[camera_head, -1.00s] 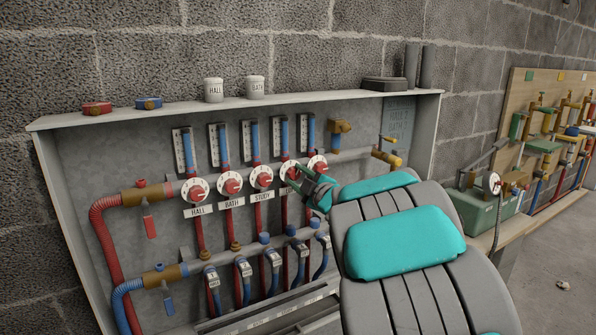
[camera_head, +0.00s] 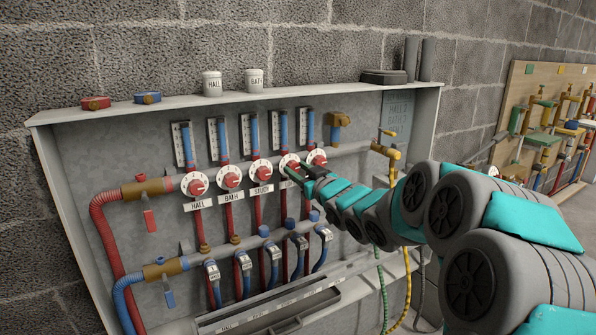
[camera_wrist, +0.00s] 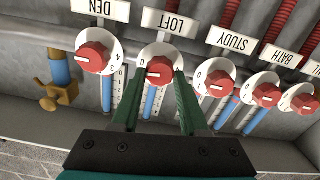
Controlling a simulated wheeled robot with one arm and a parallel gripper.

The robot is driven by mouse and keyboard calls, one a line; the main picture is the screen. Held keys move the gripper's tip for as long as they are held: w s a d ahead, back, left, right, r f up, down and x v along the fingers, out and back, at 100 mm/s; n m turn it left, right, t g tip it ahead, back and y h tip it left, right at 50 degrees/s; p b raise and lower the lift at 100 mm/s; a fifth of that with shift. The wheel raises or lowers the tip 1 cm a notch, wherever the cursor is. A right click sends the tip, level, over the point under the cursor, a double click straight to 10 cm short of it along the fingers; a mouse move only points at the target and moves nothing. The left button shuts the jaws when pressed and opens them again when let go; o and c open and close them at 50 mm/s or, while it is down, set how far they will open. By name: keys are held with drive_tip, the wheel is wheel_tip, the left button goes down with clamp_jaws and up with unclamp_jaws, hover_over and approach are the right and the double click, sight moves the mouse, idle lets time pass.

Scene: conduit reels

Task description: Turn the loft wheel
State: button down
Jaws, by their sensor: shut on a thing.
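The loft wheel is a red knob (camera_wrist: 160,69) on a white numbered dial, under the LOFT label (camera_wrist: 170,23) in the wrist view. In the head view it is the fourth dial from the left (camera_head: 288,160), partly covered by my gripper. My gripper (camera_head: 294,172) reaches it from the lower right. In the wrist view the green fingers (camera_wrist: 161,76) stand on either side of the red knob, shut on it. A white mark on the knob points left, near the 0.
The den wheel (camera_wrist: 95,57) and study wheel (camera_wrist: 215,83) sit close on either side. Bath (camera_head: 230,178) and hall (camera_head: 194,184) wheels are farther left. A yellow hose (camera_head: 407,285) hangs near my arm.

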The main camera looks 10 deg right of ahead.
drive_tip(key=shift+m, duration=0.7)
drive_tip(key=shift+c, duration=2.1)
unclamp_jaws()
drive_tip(key=b+v, duration=0.1)
drive_tip(key=v, duration=0.7)
